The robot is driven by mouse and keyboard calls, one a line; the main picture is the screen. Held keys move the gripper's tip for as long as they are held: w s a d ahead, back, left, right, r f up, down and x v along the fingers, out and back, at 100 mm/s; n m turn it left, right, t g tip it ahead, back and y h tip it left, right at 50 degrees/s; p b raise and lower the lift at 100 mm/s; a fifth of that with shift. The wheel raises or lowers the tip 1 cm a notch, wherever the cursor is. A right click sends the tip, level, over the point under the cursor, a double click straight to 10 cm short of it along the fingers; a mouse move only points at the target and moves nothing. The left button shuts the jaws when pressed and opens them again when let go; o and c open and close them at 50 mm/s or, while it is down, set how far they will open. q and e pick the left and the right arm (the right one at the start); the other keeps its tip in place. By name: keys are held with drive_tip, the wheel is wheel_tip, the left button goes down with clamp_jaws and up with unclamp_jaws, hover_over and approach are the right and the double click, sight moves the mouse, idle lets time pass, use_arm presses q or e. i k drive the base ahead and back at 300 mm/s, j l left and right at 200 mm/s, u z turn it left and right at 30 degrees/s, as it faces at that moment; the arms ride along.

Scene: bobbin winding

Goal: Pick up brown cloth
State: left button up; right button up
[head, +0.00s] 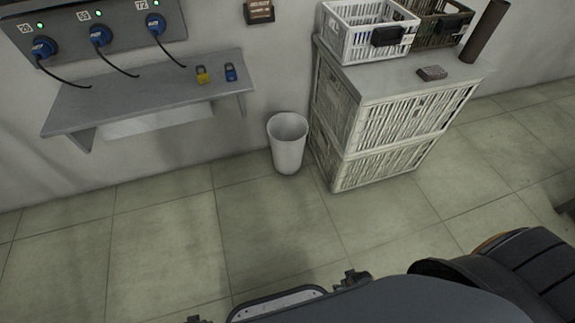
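No brown thing in the head view can be clearly told as a cloth. A small flat brownish-grey block (432,73) lies on top of the pale crate stack; it could be a folded cloth or a solid block, I cannot tell which. A dark brown cylinder (485,32) stands tilted at the back right of the same top. Neither of my grippers can be made out in this view.
A white crate (345,46) and a brown crate (462,22) sit on the pale crate stack (385,125). A white bin (288,150) stands left of it. The grey wall shelf (130,95) bears a yellow padlock (202,75) and a blue padlock (231,72). Tiled floor in front is clear.

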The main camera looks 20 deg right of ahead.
sight(435, 73)
drive_tip(key=z, duration=1.55)
